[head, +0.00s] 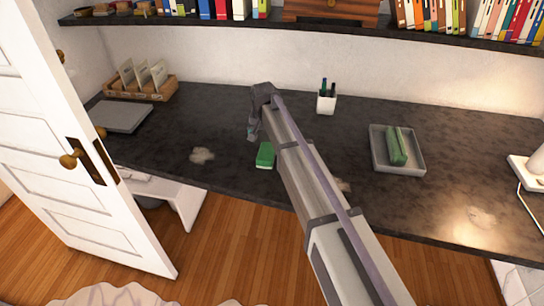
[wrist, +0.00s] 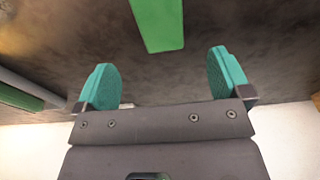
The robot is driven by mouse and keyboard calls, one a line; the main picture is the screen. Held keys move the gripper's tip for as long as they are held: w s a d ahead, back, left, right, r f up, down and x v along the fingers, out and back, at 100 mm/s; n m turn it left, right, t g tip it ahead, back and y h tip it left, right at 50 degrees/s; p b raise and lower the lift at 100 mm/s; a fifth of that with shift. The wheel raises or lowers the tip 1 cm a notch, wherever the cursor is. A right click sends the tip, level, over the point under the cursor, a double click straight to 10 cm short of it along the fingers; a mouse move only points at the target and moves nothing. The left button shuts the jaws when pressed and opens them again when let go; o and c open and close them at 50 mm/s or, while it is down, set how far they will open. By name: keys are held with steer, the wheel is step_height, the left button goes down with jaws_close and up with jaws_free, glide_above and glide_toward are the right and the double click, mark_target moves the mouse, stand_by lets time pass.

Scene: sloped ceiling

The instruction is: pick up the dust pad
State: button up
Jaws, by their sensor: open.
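A green block, likely the dust pad (head: 265,155), lies on the dark desk just right of and below my gripper in the head view. A pale strip shows along its lower edge. In the wrist view the green pad (wrist: 158,22) is ahead of the fingertips, centred between them, and its far end is cut off by the frame. My gripper (head: 254,132) is open and empty above the desk; its teal fingers stand wide apart in the wrist view (wrist: 164,80). The pad is not between the fingers.
A grey tray (head: 420,168) on the desk (head: 330,145) holds another green item (head: 397,146). A pen cup (head: 326,103), a closed laptop-like slab (head: 121,116) and a wooden card box (head: 140,94) stand behind. Pale dust patches (head: 202,155) lie about. A shelf (head: 220,20) overhangs; a white door (head: 80,150) is left.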

mark_target(266, 151)
steer(key=f+b, duration=0.2)
steer(key=f, duration=0.1)
steer(key=f+b, duration=0.1)
steer(key=f, duration=0.1)
steer(key=shift+w+b, duration=0.3)
steer(key=shift+r, duration=0.1)
steer(key=f+b, duration=0.5)
steer(key=shift+w+f, duration=0.15)
steer(key=shift+w, duration=0.1)
steer(key=shift+r, duration=0.25)
steer(key=c, duration=1)
